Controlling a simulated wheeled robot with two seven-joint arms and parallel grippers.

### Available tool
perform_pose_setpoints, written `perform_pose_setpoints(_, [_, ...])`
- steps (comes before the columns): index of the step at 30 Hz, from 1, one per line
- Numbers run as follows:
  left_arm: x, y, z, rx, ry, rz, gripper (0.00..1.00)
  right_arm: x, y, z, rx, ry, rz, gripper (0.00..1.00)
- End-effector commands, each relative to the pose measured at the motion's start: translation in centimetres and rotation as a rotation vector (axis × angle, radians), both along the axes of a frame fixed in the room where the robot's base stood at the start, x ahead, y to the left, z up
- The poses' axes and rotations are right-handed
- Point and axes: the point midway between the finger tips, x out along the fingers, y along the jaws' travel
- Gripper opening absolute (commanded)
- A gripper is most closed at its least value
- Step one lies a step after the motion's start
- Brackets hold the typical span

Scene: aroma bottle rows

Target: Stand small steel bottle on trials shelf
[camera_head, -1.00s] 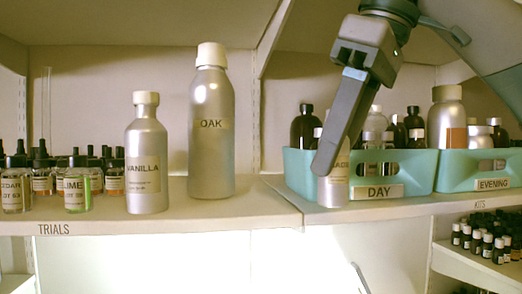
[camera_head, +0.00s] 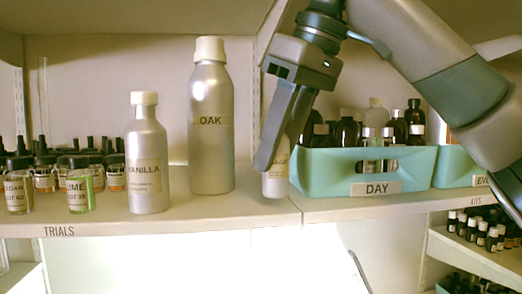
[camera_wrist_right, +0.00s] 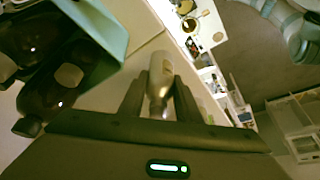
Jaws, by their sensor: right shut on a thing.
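My right gripper (camera_head: 268,160) is shut on a small steel bottle (camera_head: 276,184), whose label is partly hidden and ends in "AGE". It holds the bottle upright at the left end of the teal DAY crate. In the right wrist view the bottle (camera_wrist_right: 160,82) sits between the two dark fingers. I cannot tell whether its base touches the shelf. The trials shelf (camera_head: 110,228) is at left, with a VANILLA steel bottle (camera_head: 147,165) and a taller OAK steel bottle (camera_head: 211,130) on it. My left gripper is not in view.
The DAY crate (camera_head: 330,172) holds several dark and steel bottles. A second teal crate (camera_head: 455,166) is at right, partly behind my arm. Small dropper bottles (camera_head: 80,190) fill the left of the trials shelf. Bare shelf shows right of OAK, near a shelf joint.

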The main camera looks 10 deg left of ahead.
Motion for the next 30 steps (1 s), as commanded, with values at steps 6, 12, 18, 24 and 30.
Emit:
perform_pose_setpoints(6, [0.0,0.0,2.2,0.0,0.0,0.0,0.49,1.2,2.9,0.3,-0.002,0.002,0.0,0.06])
perform_pose_setpoints(12, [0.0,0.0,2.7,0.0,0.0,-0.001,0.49,1.2,2.6,-1.3,-0.001,0.001,-0.001,0.06])
perform_pose_setpoints(18, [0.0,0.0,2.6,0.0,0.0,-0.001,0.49,1.1,2.7,-1.5,0.0,0.0,-0.001,0.06])
perform_pose_setpoints(24, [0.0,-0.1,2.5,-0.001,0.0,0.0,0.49,1.1,2.7,-1.7,0.0,0.0,0.0,0.06])
perform_pose_setpoints(30, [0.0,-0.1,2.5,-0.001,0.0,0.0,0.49,1.1,2.7,-1.8,0.0,0.0,0.0,0.49])
